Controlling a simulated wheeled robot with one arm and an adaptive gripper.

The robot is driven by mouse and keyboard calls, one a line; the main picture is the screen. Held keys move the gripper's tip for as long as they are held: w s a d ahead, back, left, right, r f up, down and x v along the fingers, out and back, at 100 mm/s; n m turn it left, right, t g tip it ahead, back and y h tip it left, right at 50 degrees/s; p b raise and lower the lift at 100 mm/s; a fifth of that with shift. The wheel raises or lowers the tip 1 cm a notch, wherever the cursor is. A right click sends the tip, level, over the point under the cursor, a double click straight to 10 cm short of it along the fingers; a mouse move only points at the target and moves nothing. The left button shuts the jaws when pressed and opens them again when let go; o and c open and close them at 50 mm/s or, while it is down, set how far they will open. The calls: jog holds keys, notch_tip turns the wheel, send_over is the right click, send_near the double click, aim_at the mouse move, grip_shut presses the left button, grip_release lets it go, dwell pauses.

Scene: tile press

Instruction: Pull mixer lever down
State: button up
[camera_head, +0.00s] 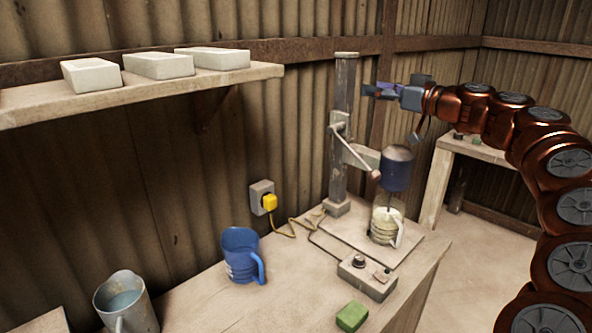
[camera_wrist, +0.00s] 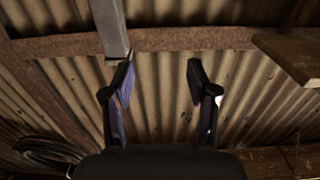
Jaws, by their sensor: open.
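The mixer stand has an upright grey post (camera_head: 345,105) and a dark blue mixer motor (camera_head: 396,170) hanging over a clear jug (camera_head: 384,224) with pale contents. The mixer lever (camera_head: 354,152) is a thin rod on the post's side, slanting down to the right to a brownish knob. My gripper (camera_head: 371,91) is at the height of the post's upper part, just right of it, above the lever and apart from it. In the wrist view my gripper (camera_wrist: 161,70) is open with nothing between its fingers. The post (camera_wrist: 112,25) shows there by the left finger; the lever does not.
A blue jug (camera_head: 240,256), a metal jug (camera_head: 127,302), a green sponge (camera_head: 352,316) and a control box (camera_head: 367,277) stand on the bench (camera_head: 205,312). A yellow plug (camera_head: 270,202) sits in the wall socket. A shelf (camera_head: 150,91) holds three pale blocks at upper left.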

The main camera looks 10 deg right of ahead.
jog(key=a+b+v, duration=0.1)
jog(key=v, duration=0.5)
jog(key=s+a+f+n+g+y, duration=0.1)
jog(key=s+a+g, duration=0.15)
jog(key=a, duration=0.45)
jog(key=s+a+f+g, duration=0.2)
jog(key=a+g, duration=0.1)
jog(key=a, duration=0.5)
jog(key=s+a+f+g+h+p, duration=0.1)
jog(key=s+a+f+g, duration=0.3)
jog(key=s+a+f, duration=0.3)
jog(key=shift+s+a+f, duration=0.2)
jog(key=shift+s+a, duration=0.9)
jog(key=shift+a, duration=0.55)
